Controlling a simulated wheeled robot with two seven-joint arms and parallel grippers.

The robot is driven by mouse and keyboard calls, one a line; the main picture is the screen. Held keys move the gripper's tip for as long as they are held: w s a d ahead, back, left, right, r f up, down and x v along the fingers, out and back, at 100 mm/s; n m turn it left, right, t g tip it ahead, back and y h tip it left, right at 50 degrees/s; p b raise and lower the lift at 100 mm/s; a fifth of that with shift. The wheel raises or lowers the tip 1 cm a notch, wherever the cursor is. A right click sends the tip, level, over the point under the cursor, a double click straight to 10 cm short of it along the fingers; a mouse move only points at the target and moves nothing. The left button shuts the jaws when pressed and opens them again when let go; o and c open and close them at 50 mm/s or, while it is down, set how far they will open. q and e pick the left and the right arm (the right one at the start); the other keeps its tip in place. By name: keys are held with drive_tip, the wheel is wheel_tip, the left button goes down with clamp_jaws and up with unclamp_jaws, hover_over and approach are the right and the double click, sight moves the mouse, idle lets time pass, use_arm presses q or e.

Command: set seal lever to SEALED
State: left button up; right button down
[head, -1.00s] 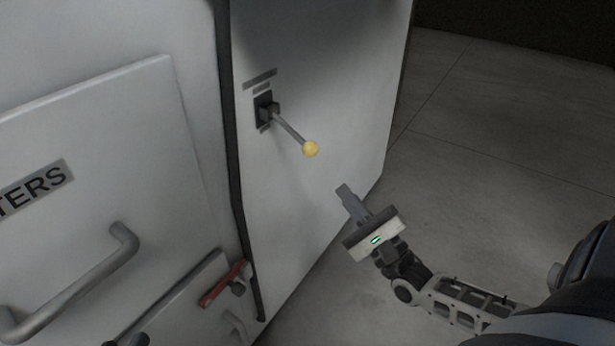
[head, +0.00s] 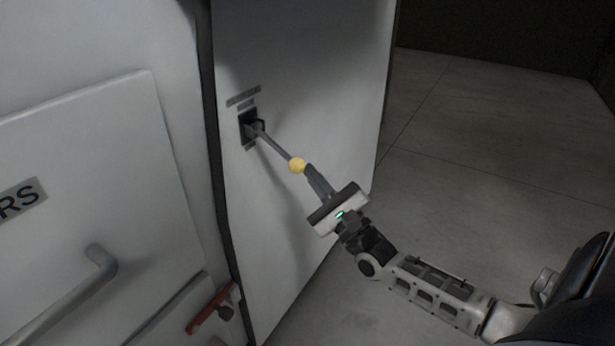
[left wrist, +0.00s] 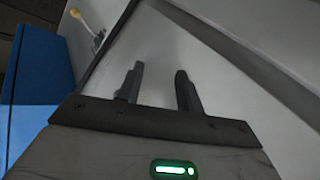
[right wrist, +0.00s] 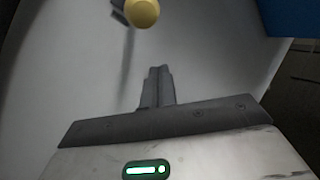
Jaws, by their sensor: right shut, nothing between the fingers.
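The seal lever (head: 277,144) is a thin grey rod with a yellow ball knob (head: 297,166), coming out of a dark bracket (head: 251,125) on the pale panel. It points down and to the right in the head view. My right gripper (head: 311,170) is shut and empty, its fingertips at or very near the knob; I cannot tell if they touch. In the right wrist view the knob (right wrist: 142,12) is at the top, above the shut fingers (right wrist: 158,72). My left gripper (left wrist: 160,75) is open and empty in the left wrist view, with the lever (left wrist: 85,22) at upper left.
Small label plates sit above and below the bracket; their text is unreadable. A door with a bar handle (head: 85,285) and a red-handled latch (head: 212,308) are at lower left. A blue surface (left wrist: 42,85) shows in the left wrist view. Open floor (head: 470,150) lies right.

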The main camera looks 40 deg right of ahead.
sight(279, 149)
use_arm(q)
drive_tip(key=shift+w+r, duration=0.15)
drive_tip(key=shift+r, duration=0.25)
use_arm(e)
drive_tip(key=shift+s+a+r, duration=0.3)
drive_tip(key=shift+a+r, duration=0.35)
drive_tip(key=shift+s+a+r, duration=0.3)
drive_tip(key=shift+a+r, duration=0.3)
use_arm(q)
drive_tip(key=shift+f, duration=0.15)
